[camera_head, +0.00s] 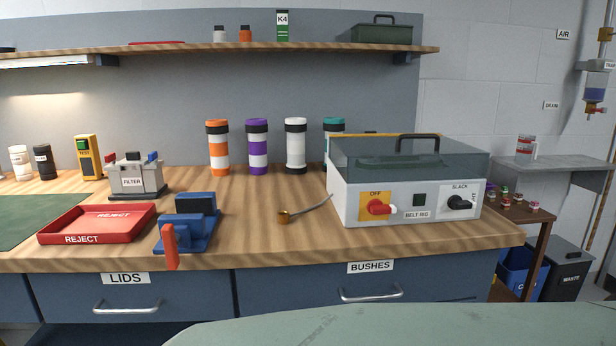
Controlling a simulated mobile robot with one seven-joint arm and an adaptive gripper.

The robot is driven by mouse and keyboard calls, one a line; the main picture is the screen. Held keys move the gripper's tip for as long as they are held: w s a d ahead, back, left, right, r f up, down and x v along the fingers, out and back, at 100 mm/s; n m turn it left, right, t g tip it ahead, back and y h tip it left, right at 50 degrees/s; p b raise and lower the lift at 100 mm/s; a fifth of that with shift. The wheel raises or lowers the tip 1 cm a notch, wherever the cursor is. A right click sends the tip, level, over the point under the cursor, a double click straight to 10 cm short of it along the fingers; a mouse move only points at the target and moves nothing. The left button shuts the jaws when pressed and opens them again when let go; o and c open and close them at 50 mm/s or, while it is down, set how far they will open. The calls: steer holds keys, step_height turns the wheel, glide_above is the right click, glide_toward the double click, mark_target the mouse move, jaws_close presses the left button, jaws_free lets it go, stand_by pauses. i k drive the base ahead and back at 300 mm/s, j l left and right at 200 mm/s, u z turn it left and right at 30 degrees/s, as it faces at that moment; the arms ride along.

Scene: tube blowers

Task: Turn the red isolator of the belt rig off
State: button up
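The belt rig (350,190) is a white box with a clear dark-tinted lid and a black handle, at the right end of the wooden bench. Its red isolator (379,208) is a rotary knob on a yellow plate on the left of the front face. The word OFF is printed at the top of the plate. The knob's grip looks to lie roughly sideways, pointing right; its exact angle is hard to tell. A black knob (460,203) sits on a white plate at the right of the same face. My gripper is not in view.
A brass-ended metal rod (285,216) lies left of the rig. Further left are a blue fixture with an orange lever (171,245) and a red reject tray (75,236). Striped tubes (257,148) stand behind. A pale green surface (420,326) fills the bottom right foreground.

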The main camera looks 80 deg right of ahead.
mark_target(375, 207)
steer(key=z, duration=3)
steer(key=k+j+z, duration=0.2)
steer(key=j+z, duration=0.2)
steer(key=k+j+z, duration=0.2)
steer(key=z, duration=0.15)
